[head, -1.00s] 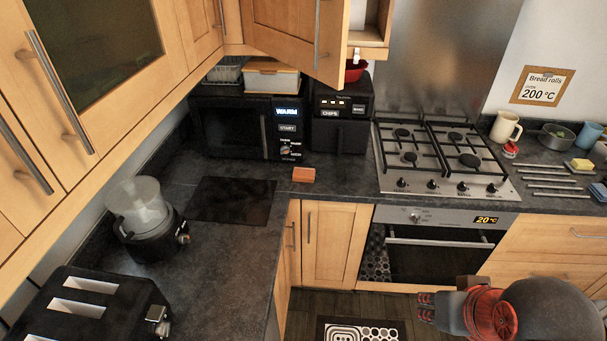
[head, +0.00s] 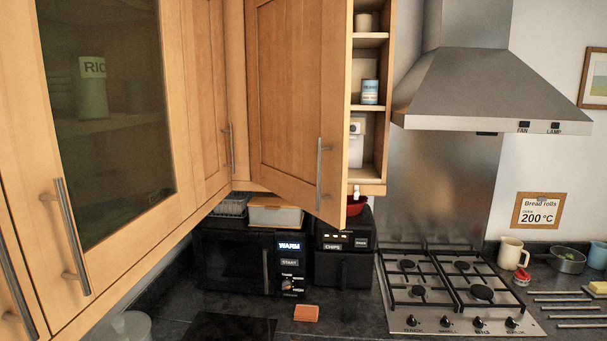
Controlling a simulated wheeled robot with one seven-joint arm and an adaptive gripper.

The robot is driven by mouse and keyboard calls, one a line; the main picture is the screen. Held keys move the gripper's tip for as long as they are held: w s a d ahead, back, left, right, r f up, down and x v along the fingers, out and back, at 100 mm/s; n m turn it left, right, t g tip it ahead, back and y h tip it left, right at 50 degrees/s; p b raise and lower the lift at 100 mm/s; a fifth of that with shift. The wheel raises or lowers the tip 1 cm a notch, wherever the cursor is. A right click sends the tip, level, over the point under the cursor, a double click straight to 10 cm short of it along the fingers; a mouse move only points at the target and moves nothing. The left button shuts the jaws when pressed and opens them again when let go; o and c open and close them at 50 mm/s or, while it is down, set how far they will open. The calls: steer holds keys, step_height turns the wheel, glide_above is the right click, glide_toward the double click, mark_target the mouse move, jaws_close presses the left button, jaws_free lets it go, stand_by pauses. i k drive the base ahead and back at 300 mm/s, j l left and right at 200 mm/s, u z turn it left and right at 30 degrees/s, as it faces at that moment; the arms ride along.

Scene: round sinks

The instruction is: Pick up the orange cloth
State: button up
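A small orange rectangular thing (head: 306,313) lies on the dark worktop in front of the microwave and the black appliance beside it. It is the only orange thing I see on the worktop; it looks block-like, and I cannot tell whether it is the orange cloth. Nothing touches it from above. My gripper is not in view.
An open wooden cupboard door (head: 297,104) hangs above the worktop, left of open shelves. The microwave (head: 236,262) and black appliance (head: 343,252) stand behind. A gas hob (head: 458,291) is at right under a steel hood (head: 470,85). A mug (head: 512,254) stands further right.

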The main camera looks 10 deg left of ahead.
mark_target(302, 313)
steer(key=i+l, duration=0.1)
steer(key=i, duration=0.4)
steer(key=i+l+u, duration=0.1)
steer(key=i, duration=0.4)
steer(key=i+l, duration=0.1)
steer(key=i, duration=0.4)
steer(key=i+l+u, duration=0.1)
steer(key=i, duration=0.4)
